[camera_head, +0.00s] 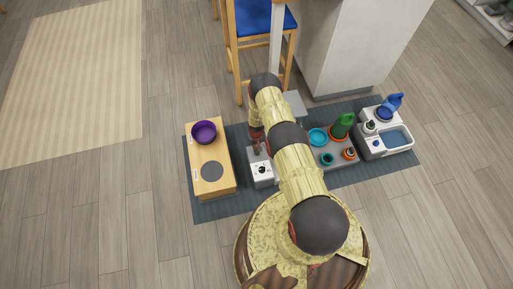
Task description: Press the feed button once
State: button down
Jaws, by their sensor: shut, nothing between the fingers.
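A light grey box-shaped unit (262,181), which looks like the feeder, stands on the dark mat left of my arm. Its face has a small dark round part (262,170); I cannot tell whether this is the feed button. My gripper (257,149) is small in view, shut and empty, and points down at the back of this unit. My arm links cover part of it and the area right of the unit. I cannot tell whether the fingertips touch the unit.
A chair (262,20) stands behind.

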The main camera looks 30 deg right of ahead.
jog(key=shift+f, duration=0.7)
jog(key=shift+f, duration=0.1)
jog(key=shift+f, duration=0.8)
jog(key=shift+s+f, duration=0.1)
jog(key=shift+f, duration=0.05)
notch_tip(320, 180, up, 14)
jog(key=p, duration=0.5)
jog(key=shift+w, duration=0.2)
dwell(0.4)
